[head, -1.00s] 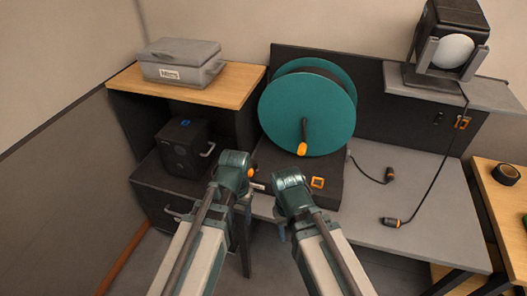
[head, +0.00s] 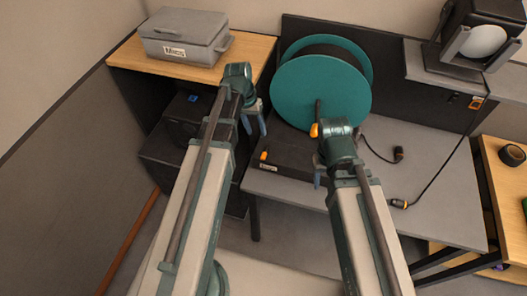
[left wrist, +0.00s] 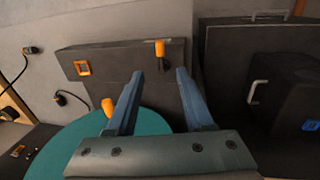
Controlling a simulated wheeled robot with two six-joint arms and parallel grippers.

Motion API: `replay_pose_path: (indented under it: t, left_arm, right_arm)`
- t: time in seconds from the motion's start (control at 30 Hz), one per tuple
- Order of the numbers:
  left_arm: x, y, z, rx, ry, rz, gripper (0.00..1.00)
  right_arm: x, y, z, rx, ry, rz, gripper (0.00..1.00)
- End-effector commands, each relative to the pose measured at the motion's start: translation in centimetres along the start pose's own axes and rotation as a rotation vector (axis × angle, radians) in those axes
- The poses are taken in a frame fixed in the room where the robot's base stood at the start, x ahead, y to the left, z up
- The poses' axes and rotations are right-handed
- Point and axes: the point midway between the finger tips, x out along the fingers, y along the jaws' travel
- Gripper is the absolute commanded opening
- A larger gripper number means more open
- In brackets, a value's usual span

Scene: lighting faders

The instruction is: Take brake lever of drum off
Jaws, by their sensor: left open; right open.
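The teal cable drum (head: 318,92) stands on a dark base box (head: 290,158). The brake lever, with an orange grip (head: 264,155), sticks up at the left of the base; it also shows in the left wrist view (left wrist: 159,48). My left gripper (head: 256,130) is open and empty, above and just behind the lever in the head view. In the left wrist view the lever lies beyond the gap between the blue fingers (left wrist: 158,75), apart from them. My right gripper (head: 318,180) is open in front of the base; its fingers are partly hidden.
The drum's orange crank handle (left wrist: 107,107) is close to my left fingers in the wrist view. A grey case (head: 185,38) sits on the wooden shelf at left. Cable plugs (head: 398,154) lie on the grey table, and a lamp (head: 478,40) stands at back right.

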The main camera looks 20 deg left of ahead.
Motion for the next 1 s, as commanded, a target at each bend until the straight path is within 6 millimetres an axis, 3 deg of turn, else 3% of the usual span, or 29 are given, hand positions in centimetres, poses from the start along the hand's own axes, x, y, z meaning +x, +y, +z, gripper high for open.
replay_pose_path:
  t: [0.8, 1.0]
  left_arm:
    - [11.5, -0.1, 0.0, 0.001, 0.0, 0.0, 0.52]
    - [12.9, 0.0, 0.0, 0.0, 0.0, 0.0, 0.52]
  right_arm:
    - [11.2, -1.1, -0.7, 0.002, 0.0, 0.0, 0.5]
    - [12.6, -1.2, -0.8, 0.002, 0.0, 0.0, 0.5]
